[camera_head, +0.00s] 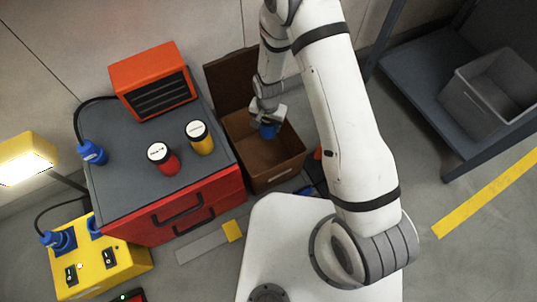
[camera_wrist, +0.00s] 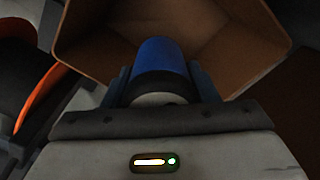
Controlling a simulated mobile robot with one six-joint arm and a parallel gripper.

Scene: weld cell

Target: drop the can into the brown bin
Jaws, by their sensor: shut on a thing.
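A blue can (camera_head: 268,131) is held in my gripper (camera_head: 267,120) over the open brown bin (camera_head: 284,174). In the wrist view the blue can (camera_wrist: 160,62) sits between the two dark fingers of my gripper (camera_wrist: 164,80), with its pale end toward the camera. The bin's brown walls (camera_wrist: 242,70) surround the can in that view. The bin stands on the floor to the right of the red cabinet, with its brown lid (camera_head: 229,80) raised at the back. I cannot tell how far the can is above the bin's floor.
A red cabinet (camera_head: 213,198) with a grey top carries a red can (camera_head: 165,160), a yellow can (camera_head: 200,138) and an orange-red box (camera_head: 150,72). A grey bin (camera_head: 487,100) stands on a dark shelf (camera_head: 425,85) at right. A yellow box (camera_head: 100,262) is at lower left.

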